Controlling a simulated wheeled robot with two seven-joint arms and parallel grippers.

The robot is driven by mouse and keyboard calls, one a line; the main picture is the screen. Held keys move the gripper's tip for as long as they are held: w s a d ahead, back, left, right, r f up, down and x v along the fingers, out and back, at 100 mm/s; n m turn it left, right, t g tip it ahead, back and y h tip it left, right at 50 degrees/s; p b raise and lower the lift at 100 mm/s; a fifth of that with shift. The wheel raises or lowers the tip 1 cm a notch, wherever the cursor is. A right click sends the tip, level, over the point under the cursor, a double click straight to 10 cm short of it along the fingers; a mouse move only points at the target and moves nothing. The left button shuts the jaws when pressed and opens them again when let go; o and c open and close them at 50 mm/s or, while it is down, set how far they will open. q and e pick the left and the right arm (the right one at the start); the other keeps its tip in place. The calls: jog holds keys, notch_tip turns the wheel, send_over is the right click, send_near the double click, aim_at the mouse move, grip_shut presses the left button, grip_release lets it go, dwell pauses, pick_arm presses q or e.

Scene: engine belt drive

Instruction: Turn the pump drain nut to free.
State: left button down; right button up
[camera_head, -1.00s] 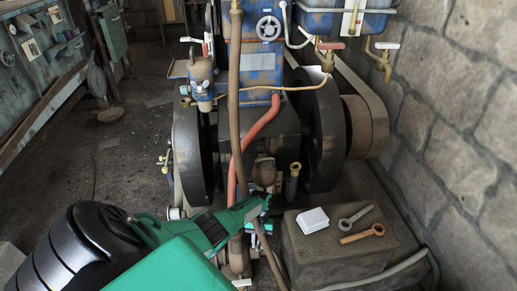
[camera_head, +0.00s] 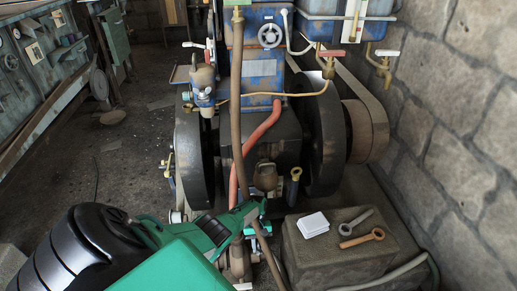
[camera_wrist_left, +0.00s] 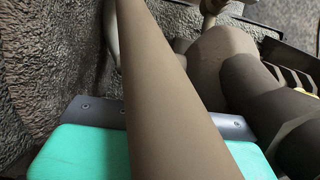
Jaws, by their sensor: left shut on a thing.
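My left gripper (camera_head: 261,217), green with grey fingers, reaches in from the lower left to the front foot of the engine. It is shut on a small part that its own jaws hide. I cannot make out the pump drain nut as a separate thing. A brown hose (camera_head: 236,100) hangs down in front of the engine and passes right at the gripper. In the left wrist view the hose (camera_wrist_left: 160,100) crosses in front of the green palm (camera_wrist_left: 85,150) and hides the fingertips. A rounded brown-grey body (camera_wrist_left: 240,85) lies right of it. My right gripper is not in view.
A stone block (camera_head: 345,262) to the right carries a white box (camera_head: 313,224), a grey ring spanner (camera_head: 356,221) and an orange-brown one (camera_head: 362,238). Black flywheels (camera_head: 325,140) flank the engine. A red hose (camera_head: 250,145) runs behind the brown one. A stone wall (camera_head: 450,150) bounds the right side.

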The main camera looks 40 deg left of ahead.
pick_arm(q)
jog(key=c, duration=1.3)
grip_release()
jog(key=shift+w, duration=0.15)
jog(key=shift+o, duration=0.2)
jog(key=shift+f, duration=0.1)
